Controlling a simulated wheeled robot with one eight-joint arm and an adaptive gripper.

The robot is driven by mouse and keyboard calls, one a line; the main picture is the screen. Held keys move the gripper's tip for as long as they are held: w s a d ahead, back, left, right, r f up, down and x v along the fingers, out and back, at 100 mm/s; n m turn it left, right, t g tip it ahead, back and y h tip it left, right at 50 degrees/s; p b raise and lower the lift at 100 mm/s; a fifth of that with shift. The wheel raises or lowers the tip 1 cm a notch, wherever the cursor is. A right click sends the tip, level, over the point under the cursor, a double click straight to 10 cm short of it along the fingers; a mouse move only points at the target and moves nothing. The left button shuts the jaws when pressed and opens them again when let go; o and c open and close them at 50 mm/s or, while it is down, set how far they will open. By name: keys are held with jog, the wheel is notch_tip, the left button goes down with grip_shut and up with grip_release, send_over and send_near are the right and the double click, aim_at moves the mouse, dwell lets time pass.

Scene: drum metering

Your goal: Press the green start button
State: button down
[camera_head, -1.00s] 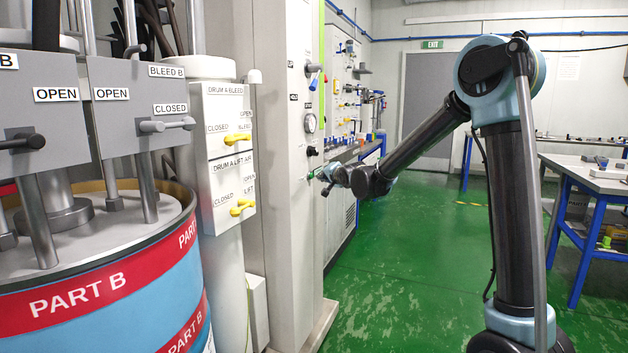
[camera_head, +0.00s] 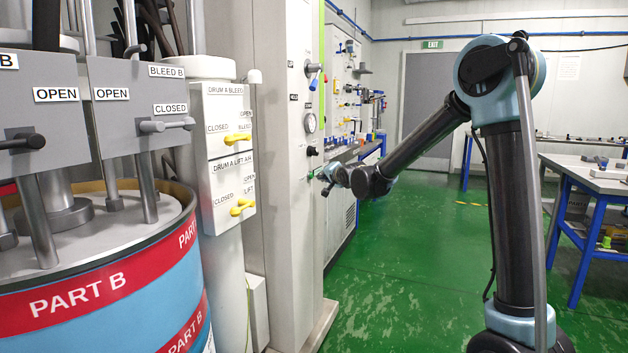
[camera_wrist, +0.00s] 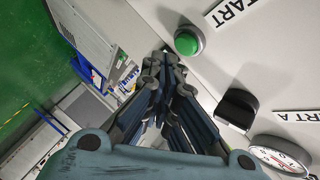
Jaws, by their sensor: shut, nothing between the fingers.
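The green start button (camera_wrist: 187,43) sits in a silver ring on the light panel in the wrist view, next to a label ending in "TART". In the head view a bit of green (camera_head: 311,174) shows on the cabinet front at my gripper's tip. My gripper (camera_wrist: 165,60) is shut and empty, its fingertips pointing toward the panel just beside the button. In the head view my gripper (camera_head: 322,174) is close to the cabinet face. Whether the fingertips touch the button or panel cannot be told.
A black knob (camera_wrist: 237,109) and a round gauge (camera_wrist: 279,158) are on the same panel near the button. Yellow-handled valves (camera_head: 241,207) and the Part B drum (camera_head: 110,290) stand to the left. The green floor (camera_head: 420,270) is clear.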

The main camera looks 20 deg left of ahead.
jog(key=shift+a, duration=0.15)
jog(key=shift+a+r, duration=0.1)
jog(key=shift+a, duration=0.25)
jog(key=shift+a, duration=0.4)
dwell(1.0)
jog(key=shift+d, duration=0.15)
jog(key=shift+s+d, duration=0.1)
jog(key=shift+d, duration=0.6)
jog(key=shift+s+d, duration=0.2)
jog(key=shift+d, duration=2.3)
jog(key=shift+d, duration=0.1)
